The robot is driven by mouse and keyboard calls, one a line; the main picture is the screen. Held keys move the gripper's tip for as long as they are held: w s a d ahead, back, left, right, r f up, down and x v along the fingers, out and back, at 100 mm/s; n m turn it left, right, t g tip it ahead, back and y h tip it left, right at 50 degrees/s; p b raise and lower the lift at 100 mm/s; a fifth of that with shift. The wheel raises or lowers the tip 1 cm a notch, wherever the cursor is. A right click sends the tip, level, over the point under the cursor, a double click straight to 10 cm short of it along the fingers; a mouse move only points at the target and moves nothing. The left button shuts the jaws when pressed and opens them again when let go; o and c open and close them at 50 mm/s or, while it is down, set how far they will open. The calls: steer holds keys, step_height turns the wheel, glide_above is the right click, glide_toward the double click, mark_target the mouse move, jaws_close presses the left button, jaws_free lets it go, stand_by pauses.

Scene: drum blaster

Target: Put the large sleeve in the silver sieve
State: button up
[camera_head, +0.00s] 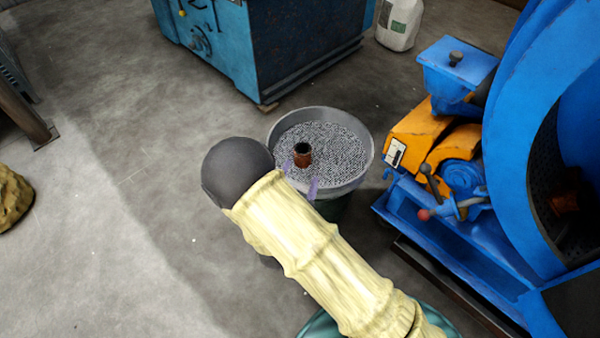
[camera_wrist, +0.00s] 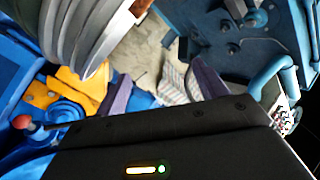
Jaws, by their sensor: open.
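The silver sieve (camera_head: 345,180) is a round metal pan with a speckled mesh floor, on top of a dark green drum. A short brown hollow sleeve (camera_head: 302,156) shows upright over the mesh, left of its middle, and seems to stand on it. I cannot judge its size class. My gripper (camera_head: 300,177) is open, its two purple fingertips just on the near side of the sleeve, over the sieve's near left part. Grey curved metal, probably the sieve (camera_wrist: 90,30), fills the upper left there.
A big blue drum machine (camera_head: 520,130) with orange parts and a red-knobbed lever (camera_head: 424,215) stands close on the right. A rusty piece (camera_head: 563,203) lies in its opening. A blue cabinet (camera_head: 265,45) and a white jug (camera_head: 399,24) are behind.

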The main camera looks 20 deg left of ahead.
stand_by(0.6)
steer(key=w+d+r+g, duration=0.3)
steer(key=w+d+g, duration=0.1)
steer(key=d, duration=0.3)
steer(key=w+d+r+g, duration=0.2)
steer(key=w+d+g, duration=0.25)
steer(key=d, duration=0.35)
steer(key=s+d+r+n+g+h, duration=0.1)
steer(key=s+d+r+n+g, duration=0.1)
steer(key=s+d, duration=0.5)
steer(key=s+d+r+n+g+h, duration=0.1)
steer(key=s+d+r+n+g, duration=0.2)
steer(key=s+d, duration=0.4)
steer(key=d+r+g, duration=0.1)
steer(key=d+r, duration=0.1)
steer(key=d, duration=0.4)
steer(key=shift+s+g, duration=0.15)
steer(key=shift+g, duration=0.2)
steer(key=shift+a, duration=0.1)
